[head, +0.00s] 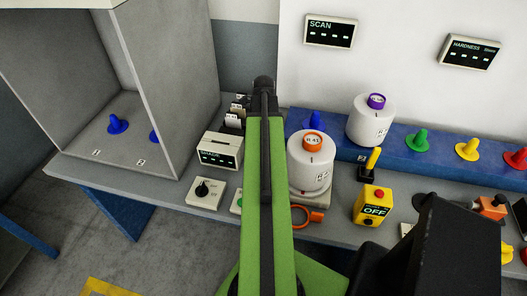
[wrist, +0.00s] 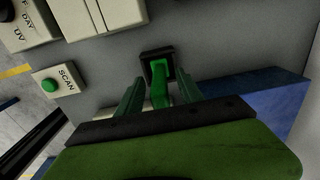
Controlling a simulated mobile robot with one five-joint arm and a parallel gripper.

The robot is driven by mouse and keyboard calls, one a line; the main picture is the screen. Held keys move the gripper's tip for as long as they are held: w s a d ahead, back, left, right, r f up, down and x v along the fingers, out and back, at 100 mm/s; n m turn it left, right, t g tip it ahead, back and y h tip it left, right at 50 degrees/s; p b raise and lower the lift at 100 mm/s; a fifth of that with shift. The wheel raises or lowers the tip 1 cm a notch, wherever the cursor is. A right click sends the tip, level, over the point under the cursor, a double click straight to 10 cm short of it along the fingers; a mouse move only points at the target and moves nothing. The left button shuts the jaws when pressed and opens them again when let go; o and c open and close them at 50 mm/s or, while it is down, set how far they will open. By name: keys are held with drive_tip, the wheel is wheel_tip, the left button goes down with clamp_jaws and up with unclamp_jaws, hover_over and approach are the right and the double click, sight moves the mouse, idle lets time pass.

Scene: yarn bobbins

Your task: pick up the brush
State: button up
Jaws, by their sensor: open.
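In the wrist view, a green handle (wrist: 159,78) stands in a black square base on the grey bench; I cannot tell for sure whether it is the brush. My gripper (wrist: 158,90) is open, with one dark green finger on each side of this handle. Contact between the fingers and the handle cannot be made out. In the head view my arm hides the handle and the fingertips. No brush is clearly recognisable there; an orange and black item (head: 490,207) lies at the right, partly behind a dark part of mine.
A blue ledge (head: 400,145) holds colored pegs and a white bobbin (head: 370,122). Another bobbin (head: 310,160) stands right of my arm. A yellow OFF box (head: 373,205) and a yellow handle (head: 372,160) are farther right. A grey booth (head: 170,80) is left. A SCAN button box (wrist: 57,80) is near.

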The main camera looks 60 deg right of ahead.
wheel_tip(320, 180, down, 4)
drive_tip(key=shift+r+b, duration=0.25)
drive_tip(key=shift+b, duration=0.85)
drive_tip(key=shift+r, duration=0.15)
clamp_jaws()
